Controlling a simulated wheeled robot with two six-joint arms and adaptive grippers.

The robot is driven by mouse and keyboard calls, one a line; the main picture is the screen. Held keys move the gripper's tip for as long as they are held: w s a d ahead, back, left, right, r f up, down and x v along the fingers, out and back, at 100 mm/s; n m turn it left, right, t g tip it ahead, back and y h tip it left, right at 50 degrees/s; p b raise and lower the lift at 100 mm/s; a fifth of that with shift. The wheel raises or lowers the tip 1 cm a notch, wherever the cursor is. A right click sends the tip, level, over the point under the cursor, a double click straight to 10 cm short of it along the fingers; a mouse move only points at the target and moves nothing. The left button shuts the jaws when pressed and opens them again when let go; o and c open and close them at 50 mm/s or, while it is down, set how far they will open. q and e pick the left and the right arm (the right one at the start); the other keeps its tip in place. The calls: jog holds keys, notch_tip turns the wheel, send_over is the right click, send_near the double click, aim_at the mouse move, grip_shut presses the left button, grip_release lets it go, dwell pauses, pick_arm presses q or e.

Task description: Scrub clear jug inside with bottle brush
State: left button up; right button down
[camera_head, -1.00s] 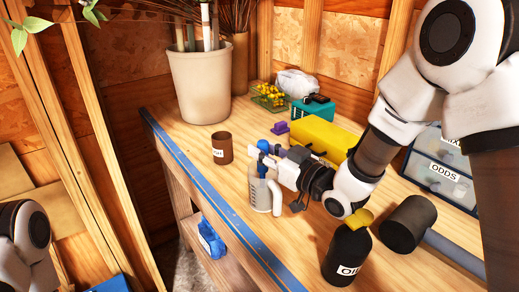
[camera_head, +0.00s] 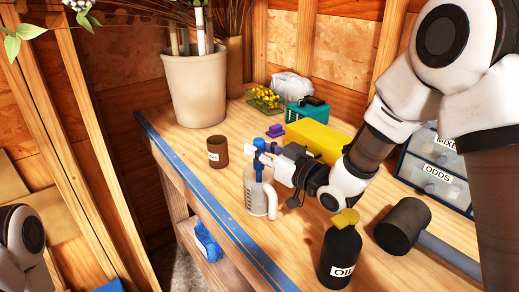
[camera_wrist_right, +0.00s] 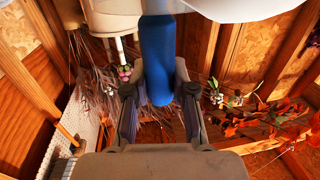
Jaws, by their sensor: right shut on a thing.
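The clear jug (camera_head: 252,200) stands upright on the workbench near its blue front edge, its pale handle on the right side. My right gripper (camera_head: 264,158) is at the jug's mouth, shut on the blue handle of the bottle brush (camera_head: 258,144). The handle rises above the fingers, and its lower part goes down into the jug. The bristles cannot be made out. In the right wrist view, the brush's blue handle (camera_wrist_right: 157,60) lies between the two dark fingers. My left arm shows at the lower left edge, but its gripper is out of view.
A brown cup (camera_head: 218,152) stands left of the jug. A yellow box (camera_head: 318,140), teal box (camera_head: 308,112) and drawer unit (camera_head: 437,165) stand behind.

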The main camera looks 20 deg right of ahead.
notch_tip(320, 180, up, 13)
jog(key=p, duration=0.9)
